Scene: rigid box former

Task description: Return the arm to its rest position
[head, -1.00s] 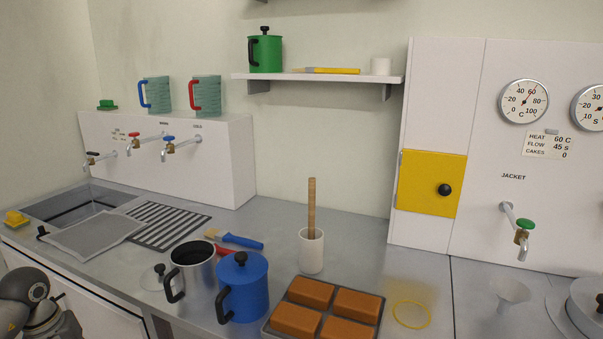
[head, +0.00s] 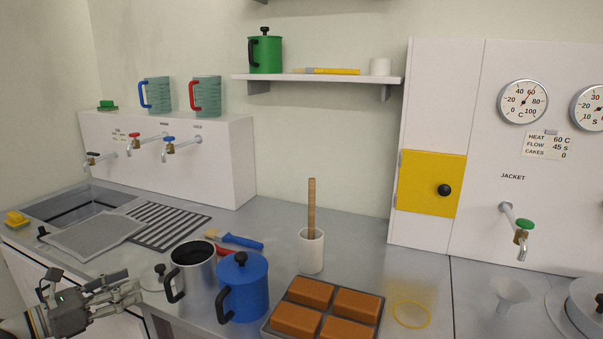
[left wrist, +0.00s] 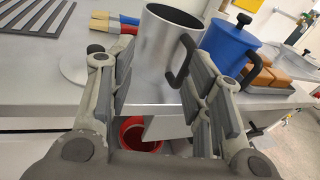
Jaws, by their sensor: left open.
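My left gripper (head: 130,291) is at the lower left of the head view, in front of the counter's front edge. It is open and empty. In the left wrist view its two fingers (left wrist: 155,100) stand wide apart. The steel mug with a black handle (left wrist: 168,50) shows beyond and between them, apart from them. In the head view that open steel mug (head: 193,268) stands on the counter to the right of the gripper. The blue lidded pot (head: 244,288) stands right beside the mug. My right gripper is not in view.
A tray of brown blocks (head: 266,329), a white cup with a wooden stick (head: 312,252) and brushes (head: 240,240) are on the counter. A sink (head: 80,204) lies at the left. In the left wrist view, a red container (left wrist: 130,132) shows below the counter edge.

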